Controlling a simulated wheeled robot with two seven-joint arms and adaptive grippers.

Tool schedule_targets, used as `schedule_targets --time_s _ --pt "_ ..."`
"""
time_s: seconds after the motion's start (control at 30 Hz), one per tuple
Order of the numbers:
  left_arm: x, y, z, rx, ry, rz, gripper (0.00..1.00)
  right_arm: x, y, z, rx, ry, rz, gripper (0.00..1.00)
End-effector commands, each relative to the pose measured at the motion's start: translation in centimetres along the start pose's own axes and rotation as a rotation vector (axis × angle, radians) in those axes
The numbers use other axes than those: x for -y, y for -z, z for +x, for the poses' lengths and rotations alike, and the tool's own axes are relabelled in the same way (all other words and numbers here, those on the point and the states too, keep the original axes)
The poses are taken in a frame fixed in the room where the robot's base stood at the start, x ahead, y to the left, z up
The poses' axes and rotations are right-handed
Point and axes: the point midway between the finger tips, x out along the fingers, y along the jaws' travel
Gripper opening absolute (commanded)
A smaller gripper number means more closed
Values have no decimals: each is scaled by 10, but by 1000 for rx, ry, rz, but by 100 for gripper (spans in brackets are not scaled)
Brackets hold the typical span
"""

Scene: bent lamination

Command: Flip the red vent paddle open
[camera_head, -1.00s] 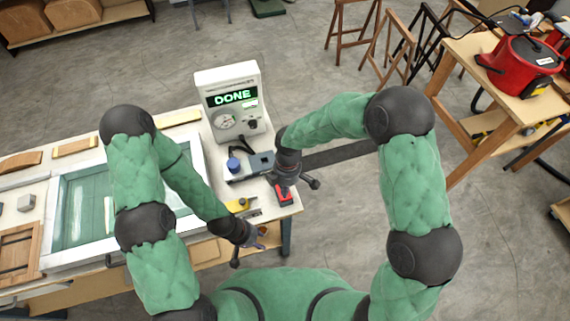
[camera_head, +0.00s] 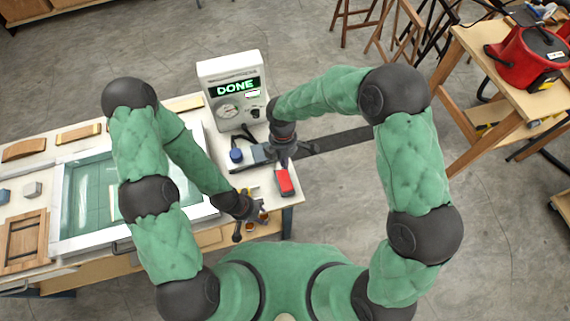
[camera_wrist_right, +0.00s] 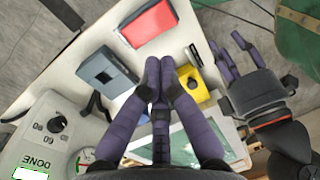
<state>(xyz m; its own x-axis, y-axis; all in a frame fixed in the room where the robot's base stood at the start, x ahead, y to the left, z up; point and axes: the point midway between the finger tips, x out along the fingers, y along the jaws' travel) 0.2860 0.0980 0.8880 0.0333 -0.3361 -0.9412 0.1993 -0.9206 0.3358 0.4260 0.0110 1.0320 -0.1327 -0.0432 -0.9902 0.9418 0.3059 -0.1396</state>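The red vent paddle (camera_head: 285,181) is a small red block near the right edge of the white bench. In the right wrist view it is a red plate (camera_wrist_right: 150,26) in a pale and dark surround, at the top. I cannot tell whether it is flipped open. My right gripper (camera_head: 288,157) is just behind the paddle in the head view. In the wrist view its fingers (camera_wrist_right: 160,68) converge with tips together, empty, apart from the paddle. My left gripper (camera_head: 252,217) is low at the bench's front edge; its fingers (camera_wrist_right: 235,45) look spread and empty.
A white press unit (camera_head: 232,90) with a dial reads "DONE" at the back. A grey-blue block (camera_wrist_right: 106,73) and a yellow fixture with a knob (camera_wrist_right: 196,87) sit near the paddle. A glass-topped frame (camera_head: 90,205) lies at the left.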

Motion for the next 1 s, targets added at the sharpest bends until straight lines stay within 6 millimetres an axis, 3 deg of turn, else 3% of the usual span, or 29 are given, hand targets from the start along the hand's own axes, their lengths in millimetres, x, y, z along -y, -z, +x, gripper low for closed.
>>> schedule_targets --time_s 0.3,0.53,0.73,1.0 --pt "0 0 1 -1 0 0 40 1 0 61 0 4 0 0" --pt "1 0 2 -1 0 0 40 0 0 98 0 2 -1 0" --pt "1 0 2 -1 0 0 40 0 0 115 0 1 0 0" --pt "1 0 2 -1 0 0 40 0 0 119 0 -1 0 0"
